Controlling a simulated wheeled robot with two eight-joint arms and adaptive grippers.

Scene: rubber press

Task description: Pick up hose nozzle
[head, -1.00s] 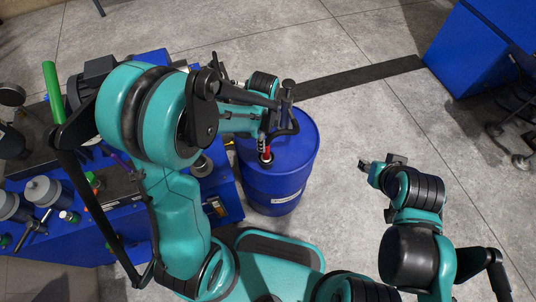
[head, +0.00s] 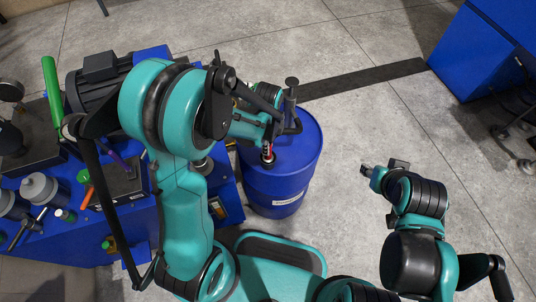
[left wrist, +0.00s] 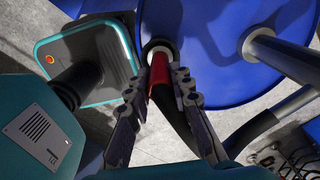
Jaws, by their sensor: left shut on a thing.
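The hose nozzle (left wrist: 161,82), with a red sleeve, a pale end and a black hose behind it, stands over the top of the blue barrel (left wrist: 188,60). In the head view the nozzle (head: 268,153) shows as a small red and dark piece at the barrel's (head: 285,185) left side. My left gripper (left wrist: 160,74) has a finger on each side of the red sleeve and is shut on it. Whether the nozzle's end touches the barrel is unclear. My right gripper (head: 367,171) is apart, over the floor right of the barrel; its finger gap is unclear.
A pump-like metal pipe (head: 291,92) rises from the barrel close to my left gripper. A blue workbench (head: 60,240) crowded with tools, bottles and a motor stands at the left. A blue cabinet (head: 480,55) is at the top right. The floor around my right arm is clear.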

